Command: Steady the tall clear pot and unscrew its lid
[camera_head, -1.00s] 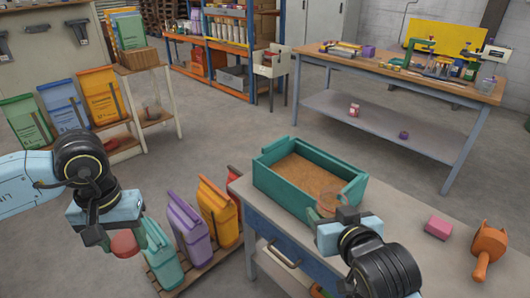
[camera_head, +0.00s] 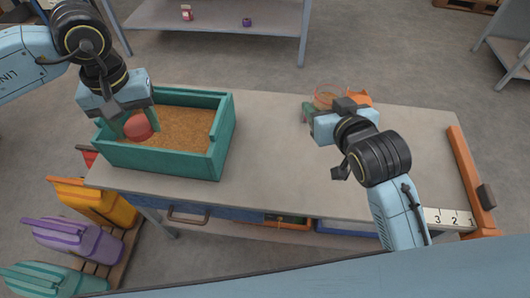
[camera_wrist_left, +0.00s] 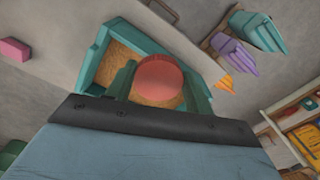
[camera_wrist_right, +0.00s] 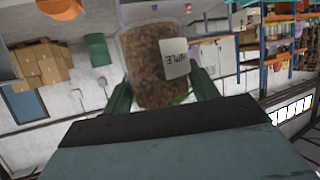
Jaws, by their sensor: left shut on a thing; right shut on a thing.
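The tall clear pot (camera_head: 330,93) is at the bench's back, right of centre in the head view. In the right wrist view the pot (camera_wrist_right: 150,62) holds brown contents and bears a white label (camera_wrist_right: 175,58). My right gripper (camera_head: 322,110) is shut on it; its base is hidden. The round red lid (camera_head: 138,126) is off the pot. My left gripper (camera_head: 138,124) is shut on the lid, which appears over the left part of the teal box. The lid (camera_wrist_left: 158,75) also shows between the fingers in the left wrist view.
The teal box (camera_head: 222,135) of brown grain stands on the bench's left end. The bench top (camera_head: 265,145) between box and pot is clear.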

